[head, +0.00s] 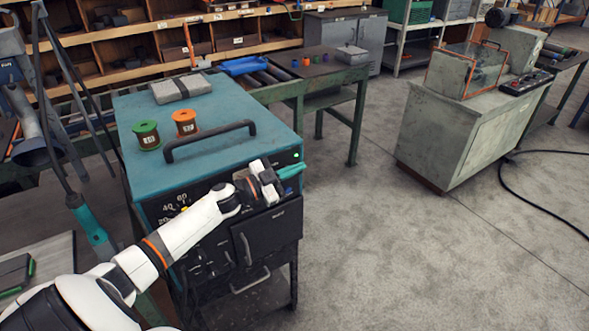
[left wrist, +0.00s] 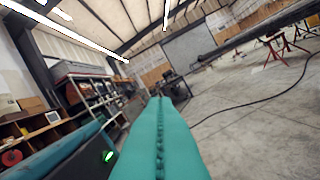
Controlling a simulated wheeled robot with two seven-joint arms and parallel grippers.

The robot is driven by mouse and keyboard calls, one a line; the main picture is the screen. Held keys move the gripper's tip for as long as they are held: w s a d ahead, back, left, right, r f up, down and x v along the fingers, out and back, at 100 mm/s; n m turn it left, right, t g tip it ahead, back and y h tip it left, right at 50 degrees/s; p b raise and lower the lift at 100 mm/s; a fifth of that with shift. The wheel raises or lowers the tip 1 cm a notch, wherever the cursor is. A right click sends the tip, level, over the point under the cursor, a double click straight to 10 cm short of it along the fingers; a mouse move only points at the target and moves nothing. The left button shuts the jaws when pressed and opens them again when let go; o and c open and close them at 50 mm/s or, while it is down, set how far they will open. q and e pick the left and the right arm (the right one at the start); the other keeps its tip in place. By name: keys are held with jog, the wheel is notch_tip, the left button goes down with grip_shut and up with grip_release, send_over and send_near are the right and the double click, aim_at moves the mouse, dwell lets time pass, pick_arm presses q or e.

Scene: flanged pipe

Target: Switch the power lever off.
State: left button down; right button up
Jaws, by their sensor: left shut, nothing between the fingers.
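The teal-topped power unit (head: 225,105) stands at the centre left of the head view, its dark front panel facing me. A small green lamp (head: 296,155) glows at the panel's upper right; it also glows in the left wrist view (left wrist: 108,156). My left gripper (head: 293,171) is in front of the panel's upper right, just below the lamp. Its teal fingers are shut together and empty, and fill the lower middle of the left wrist view (left wrist: 160,110). I cannot make out the power lever; my wrist and gripper cover part of the panel. My right gripper is not in view.
On the unit's top are a black handle (head: 210,140), a green spool (head: 147,135), an orange spool (head: 185,122) and a grey block (head: 180,88). A green workbench (head: 330,72) stands behind. The floor (head: 400,240) to the right is clear up to a grey cabinet (head: 460,140).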

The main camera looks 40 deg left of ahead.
pick_arm(q)
jog(key=shift+d+f+m, duration=0.1)
jog(key=shift+f+m, duration=0.15)
jog(key=shift+m, duration=0.05)
jog(key=shift+s+d+f+m+b, duration=0.15)
jog(key=shift+f+m+b, duration=0.15)
jog(key=shift+m+b, duration=0.25)
notch_tip(320, 180, down, 6)
jog(key=m+g+b, duration=0.1)
jog(key=m+b, duration=0.6)
jog(key=m, duration=0.1)
jog(key=shift+d, duration=0.3)
